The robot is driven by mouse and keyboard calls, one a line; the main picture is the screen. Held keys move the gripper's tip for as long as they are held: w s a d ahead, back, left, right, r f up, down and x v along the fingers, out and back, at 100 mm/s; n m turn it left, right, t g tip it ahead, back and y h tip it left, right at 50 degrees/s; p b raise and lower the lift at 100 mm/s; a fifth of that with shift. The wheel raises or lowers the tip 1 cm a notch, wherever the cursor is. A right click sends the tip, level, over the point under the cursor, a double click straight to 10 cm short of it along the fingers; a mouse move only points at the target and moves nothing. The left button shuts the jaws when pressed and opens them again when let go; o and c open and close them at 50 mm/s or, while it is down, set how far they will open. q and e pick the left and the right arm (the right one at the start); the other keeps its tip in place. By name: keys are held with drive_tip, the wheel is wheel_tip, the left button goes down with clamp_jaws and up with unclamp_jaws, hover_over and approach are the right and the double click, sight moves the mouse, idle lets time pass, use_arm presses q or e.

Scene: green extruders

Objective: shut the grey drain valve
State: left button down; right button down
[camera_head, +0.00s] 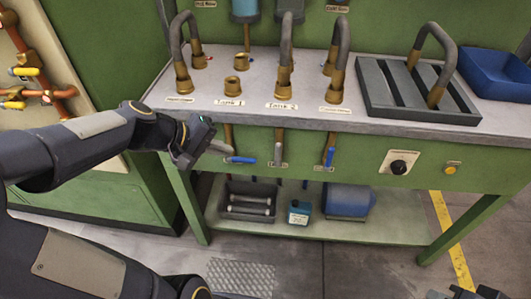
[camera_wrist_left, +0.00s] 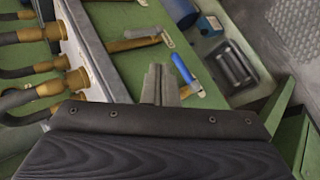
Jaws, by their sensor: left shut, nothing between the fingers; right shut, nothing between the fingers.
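The grey drain valve handle (camera_head: 278,154) hangs along its short brass pipe under the bench edge, at the middle one of three drains, below the Tank 2 label. It also shows in the left wrist view (camera_wrist_left: 166,38). My left gripper (camera_head: 229,149) is shut and empty, in front of the bench edge, left of the grey handle and apart from it. Its fingers also show in the left wrist view (camera_wrist_left: 161,84). A blue handle (camera_head: 241,160) lies crosswise just beyond the fingertips. My right gripper (camera_head: 466,293) shows only partly at the bottom right edge, shut and empty.
Another blue handle (camera_head: 329,157) hangs at the right drain. A black knob (camera_head: 398,167) and a yellow button (camera_head: 450,169) sit further right.

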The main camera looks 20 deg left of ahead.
use_arm(q)
drive_tip(key=shift+f, duration=0.1)
drive_tip(key=b, duration=0.1)
approach(278, 154)
drive_tip(key=a+x, duration=0.1)
drive_tip(key=x, duration=0.5)
drive_tip(key=shift+f, duration=0.45)
drive_tip(key=shift+d, duration=0.1)
